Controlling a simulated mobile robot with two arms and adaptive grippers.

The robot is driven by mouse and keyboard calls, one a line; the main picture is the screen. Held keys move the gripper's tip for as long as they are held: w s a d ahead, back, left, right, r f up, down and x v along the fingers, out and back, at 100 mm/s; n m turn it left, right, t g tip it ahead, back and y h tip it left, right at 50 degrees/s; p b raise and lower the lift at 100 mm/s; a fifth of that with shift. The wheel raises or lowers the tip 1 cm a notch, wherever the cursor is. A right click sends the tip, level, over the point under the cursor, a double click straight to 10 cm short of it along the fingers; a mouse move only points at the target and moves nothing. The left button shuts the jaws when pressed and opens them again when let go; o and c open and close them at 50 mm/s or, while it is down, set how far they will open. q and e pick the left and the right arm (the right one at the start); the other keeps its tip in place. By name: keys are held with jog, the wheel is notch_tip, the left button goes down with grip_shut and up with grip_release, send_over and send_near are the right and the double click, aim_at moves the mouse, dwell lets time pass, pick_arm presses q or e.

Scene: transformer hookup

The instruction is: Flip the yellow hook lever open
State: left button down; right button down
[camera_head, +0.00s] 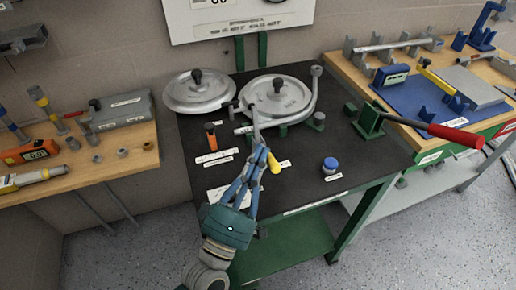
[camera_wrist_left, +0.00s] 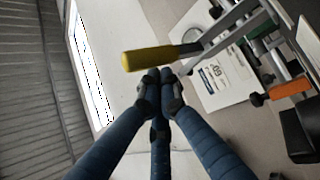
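The yellow handle (camera_head: 275,163) of the hook lever shows just right of my left fingertips in the head view. Its grey metal arm runs up towards the round lid (camera_head: 275,95) with a bent pipe on the black-topped bench. In the left wrist view the yellow handle (camera_wrist_left: 152,58) lies just past the fingertips. My left gripper (camera_head: 260,152) has its blue fingers drawn together, with nothing seen between the tips (camera_wrist_left: 160,82). I cannot tell whether they touch the handle. The fingers cover part of the lever in the head view. My right gripper is not in view.
A red-handled lever (camera_head: 455,133) on a green stand juts over the bench's right side. An orange-handled tool (camera_head: 211,136), a blue-capped item (camera_head: 330,166) and a second lid (camera_head: 198,92) are on the bench. The bench's front right is mostly clear.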

pick_arm(q)
jog(key=shift+s, duration=0.1)
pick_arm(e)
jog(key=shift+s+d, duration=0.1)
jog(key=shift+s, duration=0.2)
pick_arm(q)
jog(key=v, duration=1.2)
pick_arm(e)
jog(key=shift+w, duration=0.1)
pick_arm(q)
jog(key=shift+a, duration=0.1)
